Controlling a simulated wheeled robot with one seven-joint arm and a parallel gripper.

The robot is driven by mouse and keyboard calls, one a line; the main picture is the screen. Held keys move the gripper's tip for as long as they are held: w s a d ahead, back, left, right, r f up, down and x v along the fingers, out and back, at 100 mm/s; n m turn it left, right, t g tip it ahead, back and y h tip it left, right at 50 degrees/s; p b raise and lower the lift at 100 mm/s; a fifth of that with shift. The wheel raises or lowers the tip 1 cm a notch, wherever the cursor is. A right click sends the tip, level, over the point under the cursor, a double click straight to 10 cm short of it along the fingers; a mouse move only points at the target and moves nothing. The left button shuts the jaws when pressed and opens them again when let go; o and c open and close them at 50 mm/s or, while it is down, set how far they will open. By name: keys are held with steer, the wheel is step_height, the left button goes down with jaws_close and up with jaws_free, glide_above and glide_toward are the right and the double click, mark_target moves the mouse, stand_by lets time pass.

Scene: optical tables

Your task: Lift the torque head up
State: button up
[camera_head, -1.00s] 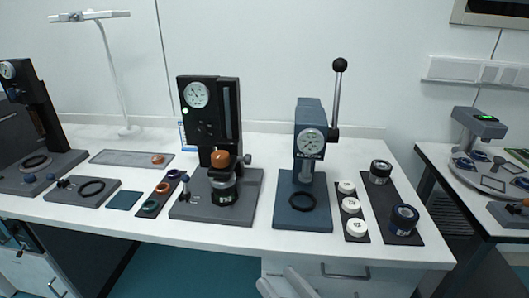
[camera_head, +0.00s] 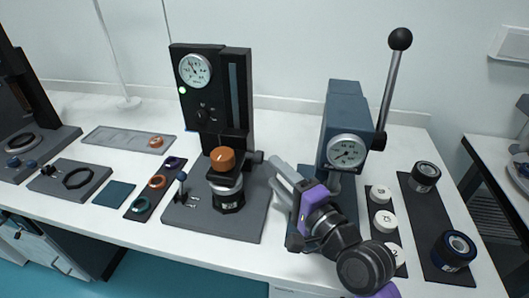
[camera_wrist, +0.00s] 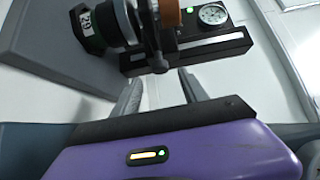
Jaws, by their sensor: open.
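The torque tester (camera_head: 212,110) is a tall black column with a round dial on a grey base. Its head carries an orange knob (camera_head: 222,158) and sits low on the column. A black cylinder with a white label (camera_head: 228,197) is directly under the head; I cannot tell whether they touch. A small dark side knob (camera_head: 256,157) sticks out at the head's right. My gripper (camera_head: 277,172) is open and empty, just right of the head, fingers pointing toward it. In the wrist view, the fingers (camera_wrist: 160,85) are apart, with the orange knob (camera_wrist: 168,12) beyond them.
A blue-grey arbor press (camera_head: 345,125) with a dial and long lever stands right of and behind my gripper. Rings on a dark strip (camera_head: 157,182) lie left of the tester. Open tabletop lies in front.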

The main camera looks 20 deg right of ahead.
mark_target(262, 160)
steer(key=shift+w+a, duration=0.2)
steer(key=shift+w, duration=1.1)
steer(key=shift+w+a, duration=0.25)
steer(key=shift+w, duration=1)
steer(key=shift+w+a, duration=0.2)
steer(key=shift+w, duration=1.1)
steer(key=shift+c, duration=0.4)
jaws_close()
